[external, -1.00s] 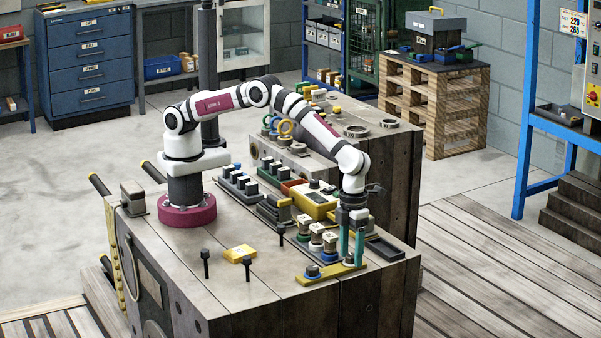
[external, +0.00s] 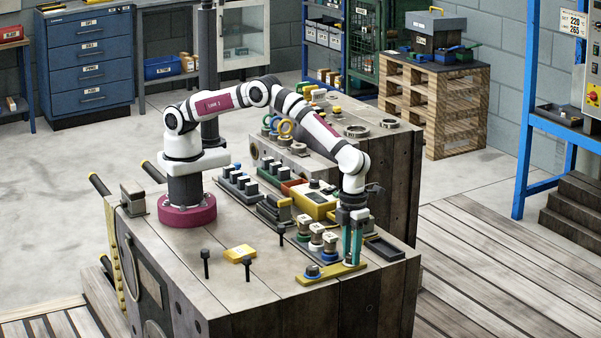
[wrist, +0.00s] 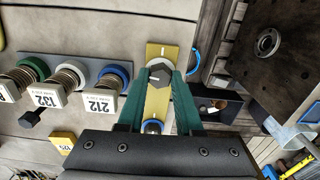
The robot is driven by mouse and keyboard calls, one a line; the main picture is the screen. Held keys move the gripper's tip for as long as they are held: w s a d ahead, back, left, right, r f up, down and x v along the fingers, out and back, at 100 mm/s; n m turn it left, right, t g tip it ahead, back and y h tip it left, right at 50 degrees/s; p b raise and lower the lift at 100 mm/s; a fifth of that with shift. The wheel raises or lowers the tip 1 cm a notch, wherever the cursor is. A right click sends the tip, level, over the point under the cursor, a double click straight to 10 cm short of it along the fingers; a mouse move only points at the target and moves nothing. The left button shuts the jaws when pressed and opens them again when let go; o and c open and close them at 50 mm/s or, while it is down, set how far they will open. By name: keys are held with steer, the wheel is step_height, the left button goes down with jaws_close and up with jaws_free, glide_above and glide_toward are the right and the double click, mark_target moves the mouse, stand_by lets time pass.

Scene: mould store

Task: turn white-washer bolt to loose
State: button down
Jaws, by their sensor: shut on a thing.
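A yellow plate (external: 335,274) lies on the bench's front right part and carries two bolts. My gripper (external: 352,262) points down over its right end, with its teal fingers shut on the white-washer bolt. In the wrist view, the dark hex head of this bolt (wrist: 160,74) sits between the fingertips (wrist: 160,80), with a pale line on its top. Its washer is mostly hidden. The other bolt, with a blue washer (external: 313,272), stands at the plate's left end, clear of the fingers. The yellow plate (wrist: 157,103) also shows in the wrist view.
Labelled spring pieces with green, white and blue rings (wrist: 115,71) stand in a row close beside the plate. A dark tray (external: 385,247) lies to the right of my gripper. Black upright pins (external: 206,264) and a yellow block (external: 240,253) stand on the open bench to the left.

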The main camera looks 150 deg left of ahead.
steer(key=n, duration=0.4)
steer(key=shift+n, duration=0.4)
steer(key=n, duration=0.4)
steer(key=shift+n, duration=0.3)
steer(key=n, duration=0.4)
steer(key=shift+n, duration=0.3)
steer(key=n, duration=1.3)
steer(key=shift+f+n, duration=0.1)
steer(key=shift+n, duration=0.2)
steer(key=n, duration=0.4)
steer(key=shift+n, duration=2.1)
steer(key=shift+d, duration=0.1)
